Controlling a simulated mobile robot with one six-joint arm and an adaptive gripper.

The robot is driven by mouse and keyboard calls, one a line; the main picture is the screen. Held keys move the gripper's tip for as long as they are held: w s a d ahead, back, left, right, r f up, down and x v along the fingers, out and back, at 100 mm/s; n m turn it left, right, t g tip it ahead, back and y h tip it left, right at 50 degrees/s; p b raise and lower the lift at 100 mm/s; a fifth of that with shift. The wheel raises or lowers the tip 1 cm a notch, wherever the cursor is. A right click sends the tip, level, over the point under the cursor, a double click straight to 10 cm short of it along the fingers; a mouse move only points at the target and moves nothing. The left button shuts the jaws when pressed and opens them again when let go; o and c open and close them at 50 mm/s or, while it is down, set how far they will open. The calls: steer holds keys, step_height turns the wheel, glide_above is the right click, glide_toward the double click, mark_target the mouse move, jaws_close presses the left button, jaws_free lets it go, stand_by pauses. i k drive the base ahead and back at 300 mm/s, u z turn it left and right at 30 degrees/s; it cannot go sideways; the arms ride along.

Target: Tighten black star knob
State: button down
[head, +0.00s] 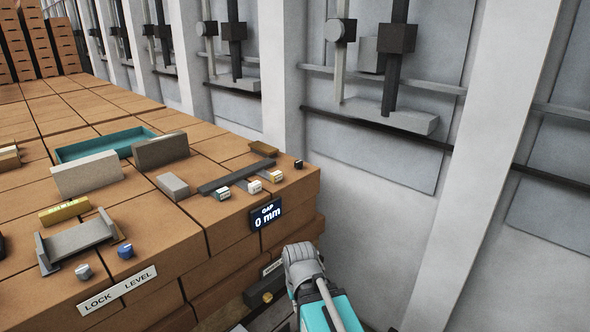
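I cannot pick out a black star knob for certain. A small black knob-like piece (298,164) sits on the top of the brick stack near its right corner, too small to show a star shape. A dark block with a brass-coloured round part (266,293) is on the lower front face, partly behind my arm. A grey knob (83,271) and a blue knob (125,250) stand by the "LOCK LEVEL" label (118,290). A display (266,214) reads "GAP 0 mm". My grey and teal arm shows at bottom centre; no gripper fingers are visible.
A grey channel-shaped fixture (78,241), a brass-coloured bar (64,211), a teal tray (104,145), grey blocks (87,174) and a dark bar (237,176) with small pale-topped pieces (222,193) lie on the bricks (170,222). Grey machinery panels (375,160) stand close on the right.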

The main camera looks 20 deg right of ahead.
mark_target(299, 164)
steer(key=k, duration=0.65)
steer(key=z, duration=0.4)
steer(key=i, duration=1.5)
steer(key=u, duration=0.25)
